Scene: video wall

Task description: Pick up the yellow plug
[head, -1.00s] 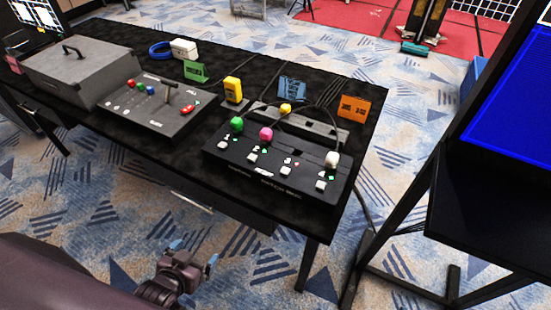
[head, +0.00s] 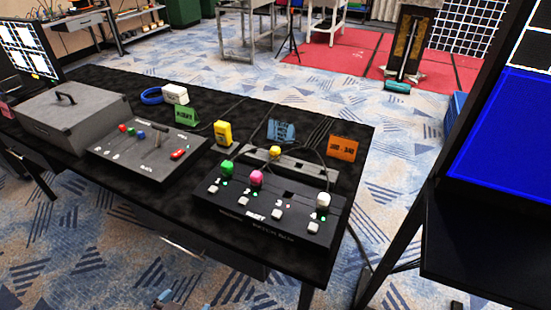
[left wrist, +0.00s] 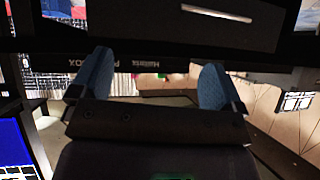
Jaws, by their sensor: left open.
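The yellow plug (head: 275,151) sits on the low dark rack (head: 318,175) at the back of the black patch box (head: 262,222), in the head view. Green (head: 226,167), pink (head: 256,178) and white (head: 323,200) plugs stand on the box's top. My left gripper shows only as blue tips (head: 165,296) at the bottom edge, in front of and below the table. In the left wrist view, my left gripper (left wrist: 153,88) is open, with nothing visibly held between its blue fingers. The yellow plug cannot be made out there. My right gripper is not in view.
The black table (head: 120,205) also carries a grey switch panel (head: 135,165), a grey case (head: 65,120), a yellow block (head: 223,132) and an orange sign (head: 343,148). Dark cables lie behind the patch box. A blue screen (head: 500,135) on a stand rises at right.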

